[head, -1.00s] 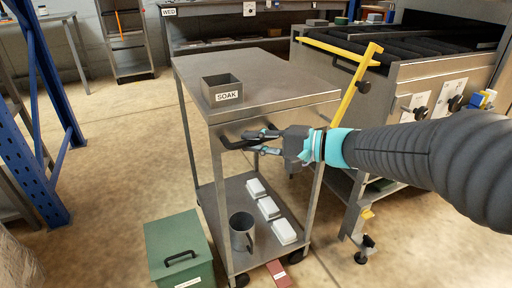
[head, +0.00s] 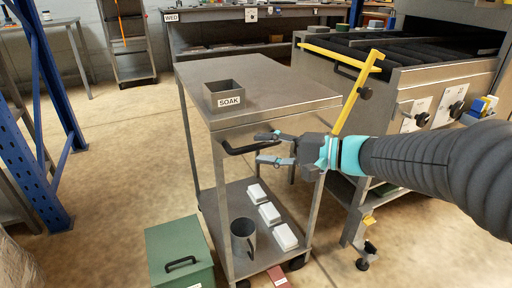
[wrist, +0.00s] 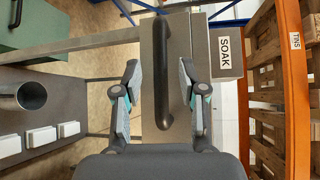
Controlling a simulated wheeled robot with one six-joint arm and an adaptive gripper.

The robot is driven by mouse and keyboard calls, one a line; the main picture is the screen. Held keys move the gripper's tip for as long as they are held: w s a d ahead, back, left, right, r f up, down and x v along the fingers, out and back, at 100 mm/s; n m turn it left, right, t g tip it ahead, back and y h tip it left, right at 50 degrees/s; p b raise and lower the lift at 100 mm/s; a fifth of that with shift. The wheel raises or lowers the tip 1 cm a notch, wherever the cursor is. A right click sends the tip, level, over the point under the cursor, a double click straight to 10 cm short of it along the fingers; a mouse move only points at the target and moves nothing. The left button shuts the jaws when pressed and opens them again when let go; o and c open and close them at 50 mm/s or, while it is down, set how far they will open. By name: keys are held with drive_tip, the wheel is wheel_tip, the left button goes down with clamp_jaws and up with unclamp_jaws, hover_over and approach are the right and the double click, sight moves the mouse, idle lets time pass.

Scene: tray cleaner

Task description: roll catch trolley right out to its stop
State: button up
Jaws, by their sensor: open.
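The catch trolley (head: 270,98) is a steel two-shelf trolley left of the cleaner, its black bar handle (head: 236,151) on the near end. A grey SOAK box (head: 225,96) stands on its top. A grey mug (head: 243,238) and white blocks (head: 269,213) stand on its lower shelf. My gripper (head: 262,147) is open at the handle. In the wrist view, the handle (wrist: 162,70) runs between the two spread fingers (wrist: 160,85), with a gap on each side. My fingers partly hide the handle's right end in the head view.
A green box (head: 178,245) stands on the floor at the trolley's near left, and a red object (head: 278,276) lies by its near wheels. The cleaner (head: 425,75) with a yellow bar (head: 355,95) stands close on the right. A blue rack post (head: 45,95) is left; floor between is clear.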

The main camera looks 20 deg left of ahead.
drive_tip(key=d+r, duration=0.1)
drive_tip(key=d, duration=0.8)
drive_tip(key=shift+r, duration=0.15)
drive_tip(key=s+d+f+h, duration=0.3)
drive_tip(key=d+f+h, duration=0.1)
drive_tip(key=f, duration=0.3)
drive_tip(key=s+d+f+h, duration=0.3)
drive_tip(key=d+f+h, duration=0.1)
drive_tip(key=f+h, duration=0.15)
drive_tip(key=s+d+r+t+h+p, duration=0.1)
drive_tip(key=s+d+r+t+h, duration=0.1)
drive_tip(key=s+d, duration=0.3)
drive_tip(key=s+d+r+n+t+h+p, duration=0.1)
drive_tip(key=s+d+h, duration=0.4)
drive_tip(key=d, duration=0.5)
drive_tip(key=r+t+p, duration=0.1)
drive_tip(key=t, duration=0.1)
drive_tip(key=shift+d+r+n+t, duration=0.15)
drive_tip(key=shift+r+n+t, duration=0.15)
drive_tip(key=shift+r+t, duration=0.1)
